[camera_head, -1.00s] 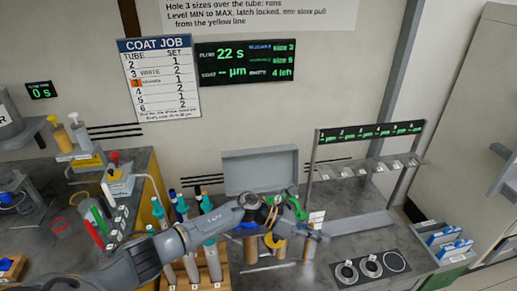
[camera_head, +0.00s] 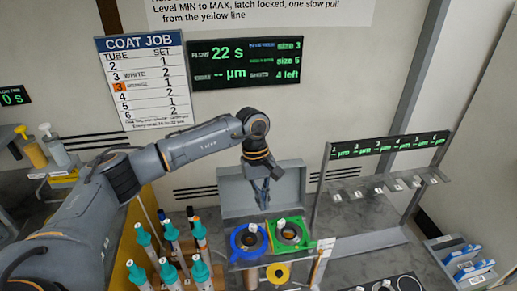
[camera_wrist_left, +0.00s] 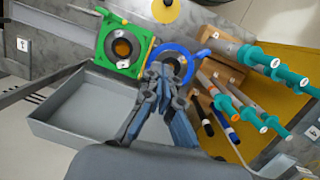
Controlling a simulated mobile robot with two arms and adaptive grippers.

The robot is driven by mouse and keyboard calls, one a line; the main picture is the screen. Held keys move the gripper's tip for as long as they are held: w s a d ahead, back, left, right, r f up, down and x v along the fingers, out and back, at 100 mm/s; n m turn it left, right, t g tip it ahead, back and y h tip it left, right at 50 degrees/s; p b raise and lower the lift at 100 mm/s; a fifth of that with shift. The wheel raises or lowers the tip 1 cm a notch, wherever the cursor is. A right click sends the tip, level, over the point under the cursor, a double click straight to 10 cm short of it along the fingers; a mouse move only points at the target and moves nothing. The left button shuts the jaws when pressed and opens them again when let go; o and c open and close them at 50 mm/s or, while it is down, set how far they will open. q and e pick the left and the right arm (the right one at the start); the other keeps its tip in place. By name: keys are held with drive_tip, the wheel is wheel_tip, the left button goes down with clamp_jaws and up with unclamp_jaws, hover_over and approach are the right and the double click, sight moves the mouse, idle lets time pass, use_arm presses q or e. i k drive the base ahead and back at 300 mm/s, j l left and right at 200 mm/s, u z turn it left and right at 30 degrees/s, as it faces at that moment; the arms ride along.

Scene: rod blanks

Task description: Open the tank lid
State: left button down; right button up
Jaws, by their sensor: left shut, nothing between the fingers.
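A grey shallow rectangular tray-like piece (camera_head: 290,180) stands at the back of the bench, its open side toward me; it also shows in the left wrist view (camera_wrist_left: 85,118). I cannot tell whether it is the tank lid. In front of it are a blue ring (camera_head: 236,250) and a green square plate with a round centre (camera_head: 303,243), side by side; the wrist view shows the blue ring (camera_wrist_left: 186,52) and green plate (camera_wrist_left: 113,70) too. My left gripper (camera_head: 264,204) points down, shut and empty, in front of the grey piece. It also shows in the wrist view (camera_wrist_left: 160,75). My right gripper is not in view.
Several teal-capped tubes (camera_head: 167,270) stand in a wooden rack left of the rings. A yellow ring (camera_head: 278,285) is nearer me. A metal rack with a display (camera_head: 390,143) stands on the right. Bare bench (camera_head: 375,222) shows beneath it.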

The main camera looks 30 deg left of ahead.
sight(237, 195)
drive_tip(key=i+j, duration=0.65)
drive_tip(key=i, duration=0.25)
